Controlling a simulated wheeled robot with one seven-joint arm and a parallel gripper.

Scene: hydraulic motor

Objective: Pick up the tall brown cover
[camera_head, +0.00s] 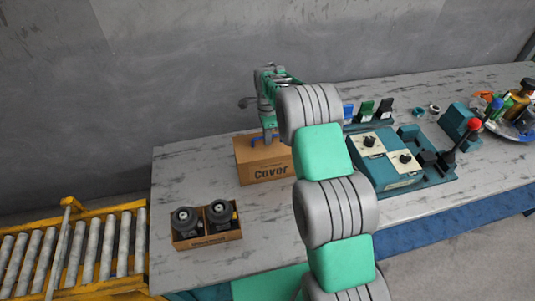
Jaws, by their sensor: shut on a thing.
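A brown cardboard box (265,174) marked "Cover" stands on the marble-patterned table, left of my arm. My gripper (266,138) points down over the top of this box, with its tips at or just inside the opening. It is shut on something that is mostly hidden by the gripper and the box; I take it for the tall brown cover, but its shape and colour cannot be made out. My arm hides the right end of the box.
A small box (207,237) with two dark motors stands front left. A teal fixture (388,160) with blue, green and black parts behind it lies right of my arm. A yellow roller conveyor (80,250) adjoins the table's left side.

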